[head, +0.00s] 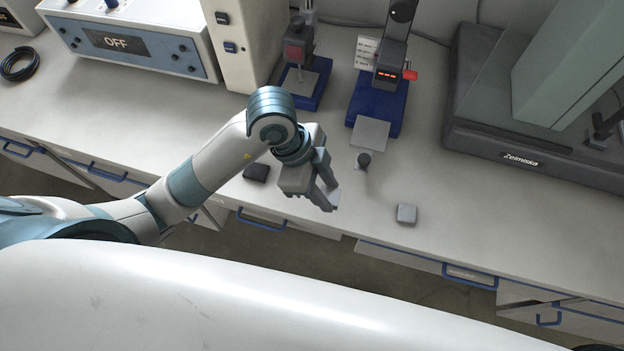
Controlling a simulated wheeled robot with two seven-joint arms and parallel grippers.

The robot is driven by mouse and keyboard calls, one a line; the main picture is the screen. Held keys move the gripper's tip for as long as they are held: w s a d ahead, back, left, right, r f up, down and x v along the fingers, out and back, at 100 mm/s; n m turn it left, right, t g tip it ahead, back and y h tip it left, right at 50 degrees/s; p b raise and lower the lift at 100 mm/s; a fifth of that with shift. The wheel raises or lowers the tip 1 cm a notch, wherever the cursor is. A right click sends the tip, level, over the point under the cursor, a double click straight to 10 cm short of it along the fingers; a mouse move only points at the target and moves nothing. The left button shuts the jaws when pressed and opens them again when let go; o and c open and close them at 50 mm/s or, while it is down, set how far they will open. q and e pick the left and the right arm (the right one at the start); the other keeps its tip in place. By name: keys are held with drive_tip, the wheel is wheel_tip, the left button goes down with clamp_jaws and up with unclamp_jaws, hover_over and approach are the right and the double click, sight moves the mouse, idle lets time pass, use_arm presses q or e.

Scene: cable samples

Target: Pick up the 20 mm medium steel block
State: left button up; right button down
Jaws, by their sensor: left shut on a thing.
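My left gripper (328,193) is over the front part of the bench, pointing down. It is shut on a light grey piece (335,196), mostly hidden by the fingers; its size and whether it touches the bench cannot be told. A grey, block-shaped piece (407,213) lies on the bench to the right of the gripper, near the front edge. A dark block (256,172) lies to the left, beside my left arm. I cannot read any size marking on these pieces. My right gripper is not in view.
A glass-fronted instrument (520,150) is at right, an "OFF" box (130,42) at left. The bench front right is clear.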

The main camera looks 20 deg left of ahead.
use_arm(q)
drive_tip(key=shift+s+d+r, duration=0.7)
drive_tip(key=shift+d+r, duration=0.05)
drive_tip(key=shift+d, duration=0.2)
drive_tip(key=shift+w, duration=0.1)
